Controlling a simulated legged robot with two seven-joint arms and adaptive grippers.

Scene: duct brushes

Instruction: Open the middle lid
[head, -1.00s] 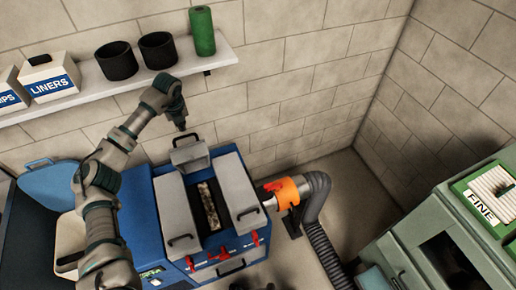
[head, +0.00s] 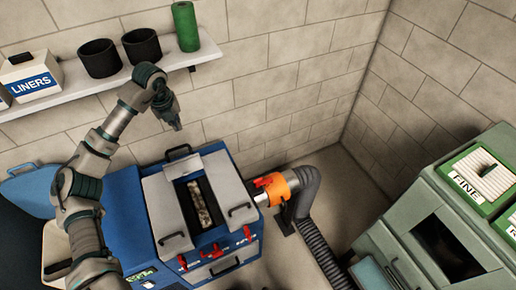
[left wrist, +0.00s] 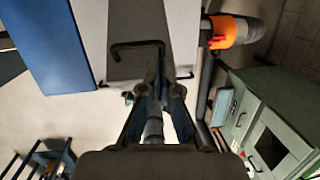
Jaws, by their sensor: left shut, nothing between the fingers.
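The middle lid (head: 181,166) of the blue machine (head: 120,205) is swung back at the rear, its black handle (head: 178,151) at the top. The middle slot (head: 199,198) is uncovered and shows a long, pale, speckled thing inside. The left lid (head: 165,215) and right lid (head: 229,186) lie closed beside it. My left gripper (head: 178,127) is shut and empty, just above and behind the middle lid's handle. In the left wrist view its fingers (left wrist: 153,55) point at a grey panel with a black handle (left wrist: 140,45); contact is unclear. My right gripper is not in view.
An orange collar (head: 276,187) with a grey hose stands right of the machine. Red levers (head: 215,250) line its front. A wall shelf (head: 80,93) with black pots and a green roll is behind my left arm. A green cabinet (head: 440,230) stands right.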

